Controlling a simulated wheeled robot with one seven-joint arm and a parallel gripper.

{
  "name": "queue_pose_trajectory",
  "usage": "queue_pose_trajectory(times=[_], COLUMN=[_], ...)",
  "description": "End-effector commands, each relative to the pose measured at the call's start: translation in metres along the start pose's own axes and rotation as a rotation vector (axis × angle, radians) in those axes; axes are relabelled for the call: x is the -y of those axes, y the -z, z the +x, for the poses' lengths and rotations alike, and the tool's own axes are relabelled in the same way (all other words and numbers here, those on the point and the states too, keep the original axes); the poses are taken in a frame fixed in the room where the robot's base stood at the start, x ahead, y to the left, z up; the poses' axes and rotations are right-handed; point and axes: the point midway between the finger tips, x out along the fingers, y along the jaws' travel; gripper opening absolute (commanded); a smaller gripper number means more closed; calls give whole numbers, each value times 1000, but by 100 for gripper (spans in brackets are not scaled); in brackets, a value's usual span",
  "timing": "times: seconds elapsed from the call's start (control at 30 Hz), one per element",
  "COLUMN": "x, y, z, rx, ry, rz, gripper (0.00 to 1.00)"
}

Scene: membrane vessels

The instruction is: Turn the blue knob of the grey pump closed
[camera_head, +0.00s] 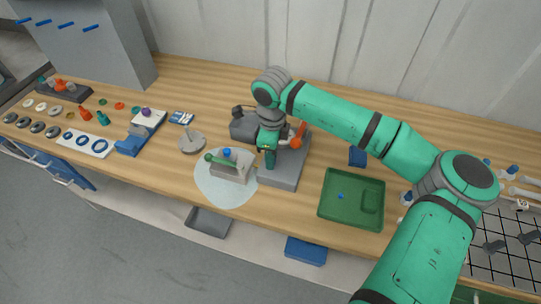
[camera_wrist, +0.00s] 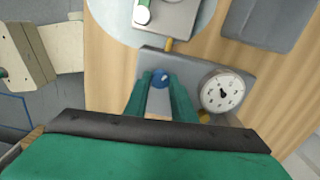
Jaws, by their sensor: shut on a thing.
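The grey pump (camera_head: 284,176) stands near the middle of the table. In the wrist view the pump's grey body (camera_wrist: 205,62) carries a round white dial gauge (camera_wrist: 222,92). The blue knob (camera_wrist: 160,78) shows between my two green fingertips, left of the gauge. My gripper (camera_head: 268,158) points down over the pump and is shut on the blue knob. In the head view my gripper hides the knob. The knob's turned angle cannot be told.
A grey block with a green handle (camera_head: 222,164) and blue top stands on a pale round mat (camera_head: 206,190) just left of the pump. A green tray (camera_head: 340,210) lies to the right. An orange part (camera_head: 296,141) stands close beside my gripper.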

Motion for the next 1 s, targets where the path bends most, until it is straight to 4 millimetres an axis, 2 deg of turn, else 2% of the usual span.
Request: queue_pose_trajectory(times=[0.7,1.0], x=[1,2], y=[-2,-3], z=[-2,-2], rx=[-1,3], ry=[8,9], rz=[674,910], gripper=[1,1])
